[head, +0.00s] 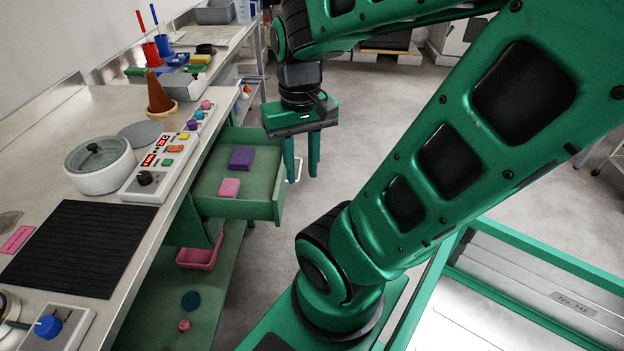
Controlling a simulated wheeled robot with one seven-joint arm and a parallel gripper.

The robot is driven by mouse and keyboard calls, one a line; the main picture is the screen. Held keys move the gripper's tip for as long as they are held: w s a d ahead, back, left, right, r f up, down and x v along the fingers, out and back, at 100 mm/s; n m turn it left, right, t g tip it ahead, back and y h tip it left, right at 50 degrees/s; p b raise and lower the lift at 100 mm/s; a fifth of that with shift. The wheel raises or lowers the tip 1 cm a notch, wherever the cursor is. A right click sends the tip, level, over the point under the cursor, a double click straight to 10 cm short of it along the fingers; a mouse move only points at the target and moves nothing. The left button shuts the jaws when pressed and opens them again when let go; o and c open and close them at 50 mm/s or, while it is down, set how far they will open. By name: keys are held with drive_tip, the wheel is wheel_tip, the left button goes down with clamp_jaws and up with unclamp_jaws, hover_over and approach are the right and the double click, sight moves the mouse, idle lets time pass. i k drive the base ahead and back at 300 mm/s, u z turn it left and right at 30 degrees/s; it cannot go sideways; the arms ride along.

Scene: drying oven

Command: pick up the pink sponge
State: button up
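The pink sponge (229,187) is a small pink block lying flat in an open green drawer (237,207), near its front wall as pictured. A purple sponge (241,158) lies just behind it in the same drawer, apart from it. My gripper (301,170) points down to the right of the drawer, past its right wall.
The counter above the drawer holds a control panel (160,160), a lidded white pot (101,165), a black mat (78,247) and a brown cone (158,95). A pink bin (200,255) sits below the drawer. Open floor (370,125) lies to the right.

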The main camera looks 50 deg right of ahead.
sight(229, 188)
drive_tip(key=z, duration=0.8)
drive_tip(key=k, duration=0.65)
drive_tip(key=z, duration=0.85)
drive_tip(key=k, duration=0.85)
drive_tip(key=z, duration=0.45)
drive_tip(key=i, duration=0.85)
drive_tip(key=u, duration=0.5)
drive_tip(key=i, duration=1.1)
drive_tip(key=u, duration=0.85)
drive_tip(key=i, duration=0.6)
drive_tip(key=u, duration=0.25)
drive_tip(key=k, duration=0.4)
drive_tip(key=u, duration=0.05)
